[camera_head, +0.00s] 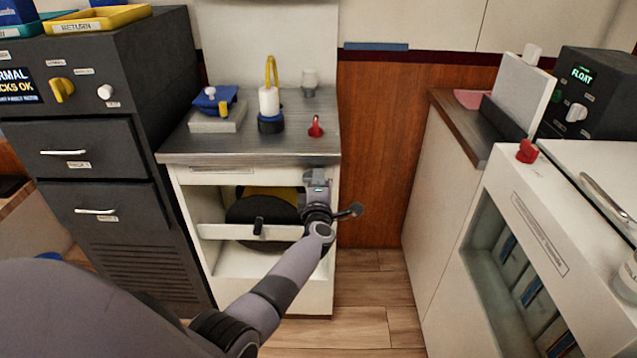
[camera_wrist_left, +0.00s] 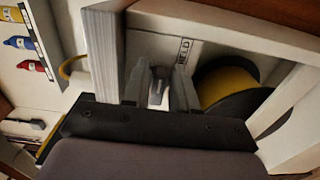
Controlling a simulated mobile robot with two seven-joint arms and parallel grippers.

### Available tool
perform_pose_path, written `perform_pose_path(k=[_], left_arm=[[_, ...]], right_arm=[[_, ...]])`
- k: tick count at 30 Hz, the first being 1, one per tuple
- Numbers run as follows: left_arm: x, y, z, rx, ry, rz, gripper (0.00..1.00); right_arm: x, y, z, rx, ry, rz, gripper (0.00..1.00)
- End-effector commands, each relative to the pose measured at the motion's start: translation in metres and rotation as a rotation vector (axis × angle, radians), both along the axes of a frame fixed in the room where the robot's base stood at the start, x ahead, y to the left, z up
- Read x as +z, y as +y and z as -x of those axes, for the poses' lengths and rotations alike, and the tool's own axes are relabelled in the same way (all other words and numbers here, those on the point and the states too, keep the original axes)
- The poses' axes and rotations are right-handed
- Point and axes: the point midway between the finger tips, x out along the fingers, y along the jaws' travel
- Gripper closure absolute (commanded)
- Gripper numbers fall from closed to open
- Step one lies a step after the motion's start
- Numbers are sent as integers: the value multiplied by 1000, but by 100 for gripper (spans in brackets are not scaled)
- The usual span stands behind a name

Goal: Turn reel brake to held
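The cable reel (camera_head: 258,212), a black disc with a yellow core, sits in the open bay of the white cabinet. It also shows at the right of the left wrist view (camera_wrist_left: 232,100). My left gripper (camera_head: 317,186) is at the right side of this bay. In the left wrist view its two fingers (camera_wrist_left: 157,90) stand apart on either side of a small grey lever (camera_wrist_left: 157,84), which looks like the reel brake. Contact cannot be told. A small label (camera_wrist_left: 182,52), seemingly reading HELD, is on the white panel beyond. My right gripper is not in view.
A white bar (camera_head: 222,231) with a black handle crosses the bay. A red switch (camera_head: 315,127) and a blue-based fixture (camera_head: 270,122) stand on the metal top above. A dark drawer cabinet (camera_head: 92,150) is left. Floor is free between the cabinets.

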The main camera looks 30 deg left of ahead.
Motion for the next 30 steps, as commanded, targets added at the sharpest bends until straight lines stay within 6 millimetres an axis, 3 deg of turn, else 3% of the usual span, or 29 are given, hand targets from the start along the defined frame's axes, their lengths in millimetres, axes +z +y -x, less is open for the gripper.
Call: perform_pose_path(k=[14, 30], left_arm=[[-1, -3, 5, -1, 2, 5, 57], [-1, -35, 58, 0, 1, 4, 57]], right_arm=[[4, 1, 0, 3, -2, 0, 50], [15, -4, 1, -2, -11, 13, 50]])
